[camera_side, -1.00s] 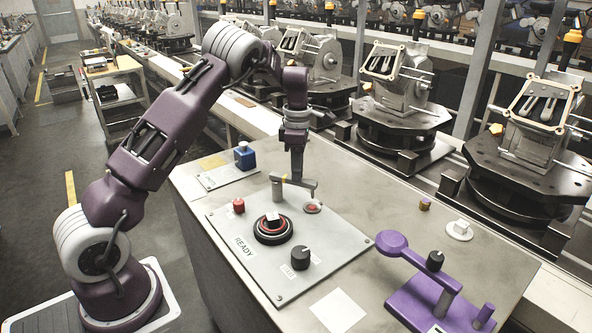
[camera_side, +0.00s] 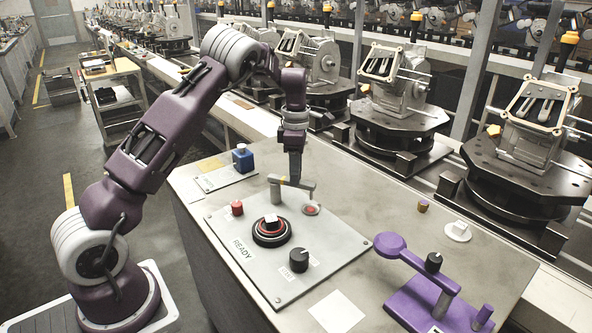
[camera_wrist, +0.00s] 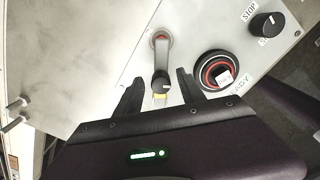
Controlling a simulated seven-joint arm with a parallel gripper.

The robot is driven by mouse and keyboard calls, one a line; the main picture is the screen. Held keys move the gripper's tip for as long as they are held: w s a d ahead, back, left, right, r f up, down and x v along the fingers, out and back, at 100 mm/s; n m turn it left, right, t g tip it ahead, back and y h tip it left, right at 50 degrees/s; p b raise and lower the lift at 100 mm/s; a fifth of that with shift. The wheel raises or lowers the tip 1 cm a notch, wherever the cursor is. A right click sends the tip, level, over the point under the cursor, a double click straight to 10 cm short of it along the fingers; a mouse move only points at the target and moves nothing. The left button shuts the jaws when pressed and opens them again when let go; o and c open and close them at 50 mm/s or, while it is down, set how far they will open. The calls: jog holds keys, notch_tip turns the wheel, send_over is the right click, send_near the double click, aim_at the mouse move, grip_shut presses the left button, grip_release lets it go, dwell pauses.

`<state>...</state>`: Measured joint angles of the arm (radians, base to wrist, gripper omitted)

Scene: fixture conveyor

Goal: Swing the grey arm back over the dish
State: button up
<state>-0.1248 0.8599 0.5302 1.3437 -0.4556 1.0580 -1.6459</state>
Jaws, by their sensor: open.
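The grey arm (camera_side: 303,186) sits on a short post on the sloped panel, and its free end is above the dish (camera_side: 311,210), a small round cup with a red inside. In the wrist view the grey arm (camera_wrist: 163,58) runs from a black knob between my fingers to the dish (camera_wrist: 160,36), and its end overlaps the dish. In the wrist view the two fingers of my gripper (camera_wrist: 160,80) stand apart, one on each side of the knob. Contact with it cannot be told.
The panel (camera_side: 330,245) also carries a red button (camera_side: 237,207), a red-ringed round control (camera_side: 271,231) and a black dial (camera_side: 299,260). A blue block (camera_side: 243,158) stands behind left. A purple fixture (camera_side: 437,300) stands front right.

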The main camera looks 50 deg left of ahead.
notch_tip(320, 180, up, 7)
dwell(0.3)
jog(key=s+d+r+m+t+h, duration=0.1)
jog(key=s+d+r+m+t, duration=0.2)
jog(key=s+d+r+m, duration=1)
jog(key=s+d+f+m+t, duration=0.1)
jog(key=s+d+m, duration=0.2)
jog(key=s+m, duration=0.4)
jog(key=s+d+f+m+t+y, duration=0.1)
jog(key=s+d+f+m, duration=0.1)
jog(key=s+m, duration=0.5)
jog(key=s+d, duration=0.1)
jog(key=s, duration=0.4)
jog(key=shift+s+d+t, duration=0.3)
jog(key=shift+s+d, duration=0.05)
jog(key=shift+d, duration=0.05)
